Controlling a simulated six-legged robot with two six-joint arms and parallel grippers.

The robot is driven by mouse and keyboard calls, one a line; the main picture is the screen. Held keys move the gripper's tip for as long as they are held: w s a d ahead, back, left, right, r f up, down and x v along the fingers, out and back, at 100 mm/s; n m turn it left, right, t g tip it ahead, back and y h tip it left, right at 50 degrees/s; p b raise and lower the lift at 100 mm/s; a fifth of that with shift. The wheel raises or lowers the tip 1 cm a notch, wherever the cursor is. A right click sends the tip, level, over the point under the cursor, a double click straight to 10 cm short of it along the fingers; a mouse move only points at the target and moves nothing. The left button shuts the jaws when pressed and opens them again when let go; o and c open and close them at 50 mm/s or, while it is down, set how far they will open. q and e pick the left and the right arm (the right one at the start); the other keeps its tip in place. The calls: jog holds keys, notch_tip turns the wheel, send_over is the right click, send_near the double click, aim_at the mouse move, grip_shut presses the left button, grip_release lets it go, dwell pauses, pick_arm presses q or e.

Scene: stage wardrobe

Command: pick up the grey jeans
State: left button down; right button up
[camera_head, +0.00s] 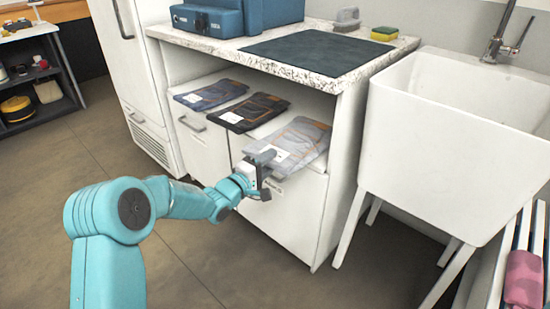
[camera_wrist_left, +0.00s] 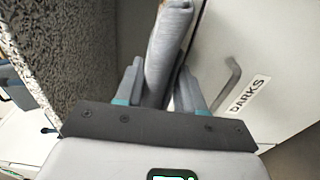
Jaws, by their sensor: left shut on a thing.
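The folded grey jeans (camera_head: 303,140) lie on the open shelf under the counter, at the right end of a row of folded jeans, with a white tag on them. My left gripper (camera_head: 262,162) is at their front edge. In the left wrist view the grey jeans (camera_wrist_left: 168,50) stand between the two fingers of my left gripper (camera_wrist_left: 160,92), which are shut on them. The fingers hide part of the front edge in the head view. My right gripper is not in view.
Black jeans (camera_head: 248,112) and blue jeans (camera_head: 211,94) lie to the left on the same shelf. The counter (camera_head: 285,62) overhangs the shelf. Drawers are below, one labelled DARKS (camera_wrist_left: 247,95). A white sink (camera_head: 440,145) stands at right.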

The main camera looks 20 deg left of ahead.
pick_arm(q)
jog(key=v, duration=1.7)
jog(key=shift+b, duration=0.45)
jog(key=shift+d, duration=0.15)
